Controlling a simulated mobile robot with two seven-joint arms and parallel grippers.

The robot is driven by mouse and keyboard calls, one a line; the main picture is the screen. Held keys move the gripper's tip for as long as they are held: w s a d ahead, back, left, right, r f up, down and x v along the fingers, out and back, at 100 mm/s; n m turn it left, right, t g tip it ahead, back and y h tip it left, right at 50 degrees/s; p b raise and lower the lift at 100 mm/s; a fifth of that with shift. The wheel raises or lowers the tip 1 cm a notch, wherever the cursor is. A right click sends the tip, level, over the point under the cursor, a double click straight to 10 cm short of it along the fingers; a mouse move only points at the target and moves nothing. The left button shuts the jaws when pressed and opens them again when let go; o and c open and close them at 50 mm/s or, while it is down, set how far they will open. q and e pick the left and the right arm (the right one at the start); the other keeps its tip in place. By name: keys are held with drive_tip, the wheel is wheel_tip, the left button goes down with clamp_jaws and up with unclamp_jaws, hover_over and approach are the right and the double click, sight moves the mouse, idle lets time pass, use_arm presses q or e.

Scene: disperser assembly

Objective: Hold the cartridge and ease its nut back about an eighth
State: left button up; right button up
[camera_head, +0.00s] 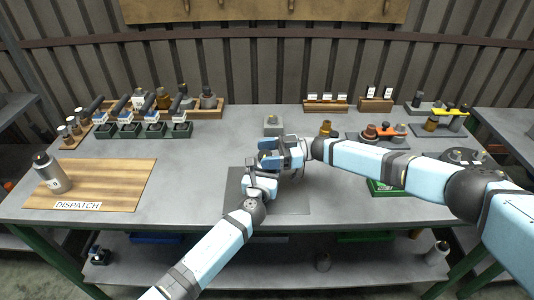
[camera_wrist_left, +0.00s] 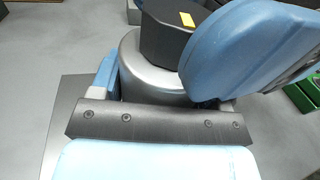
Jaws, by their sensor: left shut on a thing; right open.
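The cartridge is a silver-grey cylinder (camera_wrist_left: 150,72) in the left wrist view, topped by a dark faceted nut (camera_wrist_left: 165,40) with a small yellow mark. My left gripper (camera_head: 262,178) is shut on the cartridge body; its blue fingers show on both sides in the left wrist view. My right gripper (camera_head: 268,152) is open, just above and beyond the left one. A large blue part, apparently a right finger, is close beside the nut in the left wrist view; contact cannot be told. In the head view the grippers mostly hide the cartridge and nut.
A dark mat (camera_head: 290,204) lies under the grippers. A wooden dispatch board (camera_head: 110,185) with a grey bottle (camera_head: 50,174) is at the left. Racks of parts stand at the back left; small trays are at the right.

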drive_tip(key=w+d, duration=0.1)
drive_tip(key=d, duration=1.1)
drive_tip(key=shift+w, duration=0.35)
use_arm(q)
drive_tip(key=o, duration=1.3)
drive_tip(key=shift+s, duration=0.15)
